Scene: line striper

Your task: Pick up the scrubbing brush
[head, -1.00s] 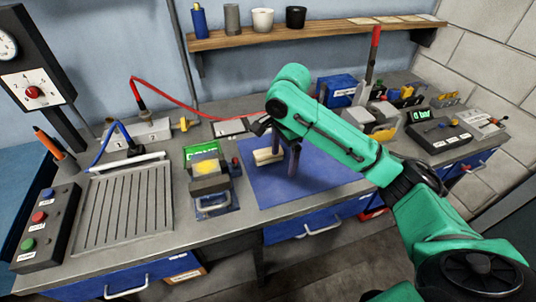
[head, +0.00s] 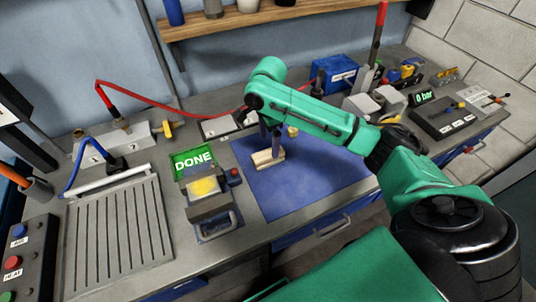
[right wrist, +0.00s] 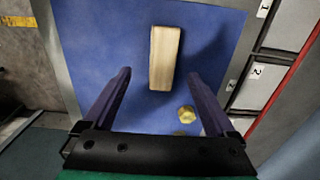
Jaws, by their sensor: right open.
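The wooden block of what looks like the scrubbing brush (head: 262,159) lies on the blue mat (head: 300,187). No bristles show. In the right wrist view the brush (right wrist: 164,58) is a pale, long block pointing away from me. My right gripper (head: 270,143) is over the mat at the brush, pointing down. In the right wrist view the right gripper (right wrist: 160,76) is open, with one finger on each side of the block's near end and gaps on both sides. Nothing is held. My left gripper is not in view.
A small yellow nut-like piece (right wrist: 187,114) lies on the mat near the right finger. Left of the mat stands a device with a green DONE screen (head: 194,161). A ribbed tray (head: 118,225) is further left. A grey box (head: 222,126) stands behind the mat.

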